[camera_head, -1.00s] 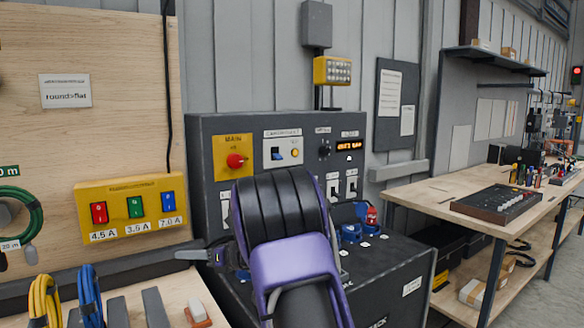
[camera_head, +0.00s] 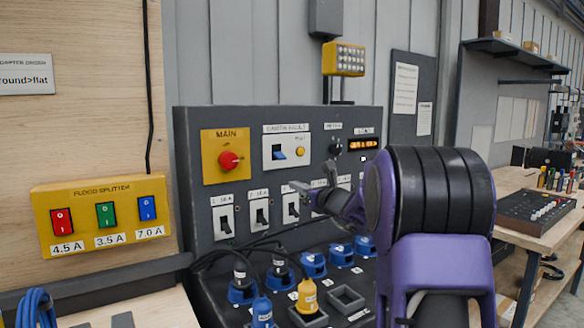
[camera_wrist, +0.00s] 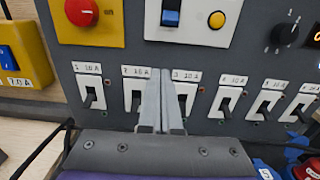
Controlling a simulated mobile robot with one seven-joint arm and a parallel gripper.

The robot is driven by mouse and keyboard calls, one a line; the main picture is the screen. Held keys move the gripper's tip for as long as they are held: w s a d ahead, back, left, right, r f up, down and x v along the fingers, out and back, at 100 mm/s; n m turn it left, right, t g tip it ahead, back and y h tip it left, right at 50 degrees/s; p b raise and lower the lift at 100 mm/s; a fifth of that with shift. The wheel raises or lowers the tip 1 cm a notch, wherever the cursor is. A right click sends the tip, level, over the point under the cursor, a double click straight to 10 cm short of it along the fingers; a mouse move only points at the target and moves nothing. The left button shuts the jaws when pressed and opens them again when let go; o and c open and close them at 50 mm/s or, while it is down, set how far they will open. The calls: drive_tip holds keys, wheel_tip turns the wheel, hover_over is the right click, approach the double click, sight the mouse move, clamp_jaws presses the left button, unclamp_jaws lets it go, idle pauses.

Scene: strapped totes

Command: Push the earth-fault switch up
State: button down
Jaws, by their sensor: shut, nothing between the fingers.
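The earth-fault switch (camera_head: 279,153) is a blue rocker on a white plate with a yellow button (camera_head: 300,152), in the upper middle of the dark panel. In the wrist view the blue rocker (camera_wrist: 170,17) is cut by the top edge, and I cannot surely tell which way it is set. My gripper (camera_head: 300,187) is shut and empty, in front of the panel to the lower right of the rocker. In the wrist view my gripper's fingertips (camera_wrist: 166,84) lie below the rocker, over the breaker row between the plates marked 2 and 3.
A red main knob (camera_head: 230,160) on a yellow plate is left of the rocker. A row of breakers, one of them here (camera_head: 224,222), runs below. Blue sockets and plugs (camera_head: 242,285) stand on the sloping front. A yellow splitter box (camera_head: 103,214) is at the left.

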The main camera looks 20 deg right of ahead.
sight(275, 174)
drive_tip(key=shift+d+r, duration=0.2)
drive_tip(key=shift+d, duration=0.25)
drive_tip(key=p+x, duration=0.1)
drive_tip(key=x, duration=0.9)
drive_tip(key=shift+w, duration=0.15)
drive_tip(key=r, duration=0.1)
drive_tip(key=s+r+p, duration=0.1)
drive_tip(key=shift+d+r, duration=0.1)
drive_tip(key=shift+r, duration=0.3)
drive_tip(key=shift+s+r, duration=0.3)
drive_tip(key=shift+r, duration=0.2)
drive_tip(key=shift+r+p, duration=0.15)
drive_tip(key=shift+p, duration=0.3)
